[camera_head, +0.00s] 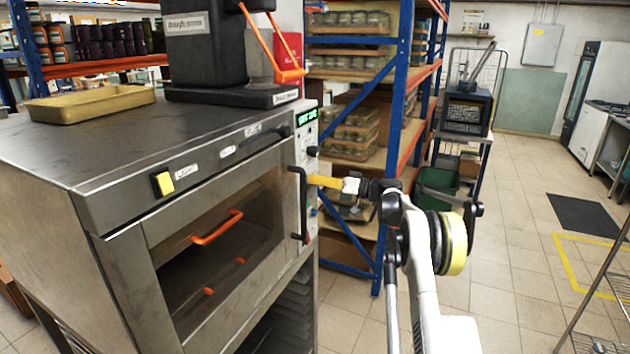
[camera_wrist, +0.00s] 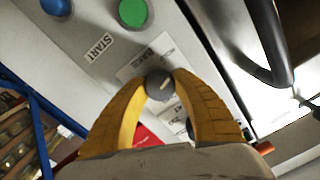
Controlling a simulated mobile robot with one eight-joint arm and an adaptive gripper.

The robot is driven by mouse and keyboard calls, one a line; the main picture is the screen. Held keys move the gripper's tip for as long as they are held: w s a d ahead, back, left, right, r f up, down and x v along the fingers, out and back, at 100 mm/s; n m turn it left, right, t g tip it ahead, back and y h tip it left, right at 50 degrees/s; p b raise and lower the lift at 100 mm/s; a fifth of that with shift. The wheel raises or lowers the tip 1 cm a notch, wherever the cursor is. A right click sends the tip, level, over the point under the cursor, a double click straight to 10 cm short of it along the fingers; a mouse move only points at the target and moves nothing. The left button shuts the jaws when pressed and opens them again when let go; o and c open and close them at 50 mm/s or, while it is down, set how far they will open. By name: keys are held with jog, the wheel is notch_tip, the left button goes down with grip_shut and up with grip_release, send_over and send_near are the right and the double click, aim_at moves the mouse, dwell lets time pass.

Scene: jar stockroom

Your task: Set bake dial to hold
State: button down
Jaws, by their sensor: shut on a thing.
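The bake dial (camera_wrist: 160,82) is a small dark grey knob on the oven's light control panel, with a pale mark on its face. A partly readable label that seems to say BAKE is beside it in the wrist view. My gripper (camera_wrist: 158,82) has its two yellow fingers closed around the knob, one on each side. In the head view my gripper (camera_head: 312,180) reaches the control panel (camera_head: 306,145) from the right, and the dial is hidden by the fingers there. The dial's setting and the hold mark cannot be read.
The oven's black door handle (camera_head: 302,205) stands close beside my fingers; it also shows in the wrist view (camera_wrist: 280,65). A green button (camera_wrist: 133,12) and a blue button (camera_wrist: 56,6) are on the panel. A blue-framed shelf (camera_head: 392,140) stands behind. The floor at right is open.

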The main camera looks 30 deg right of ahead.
jog(key=shift+n, duration=1.6)
jog(key=c, duration=1)
grip_release()
jog(key=v, duration=1.2)
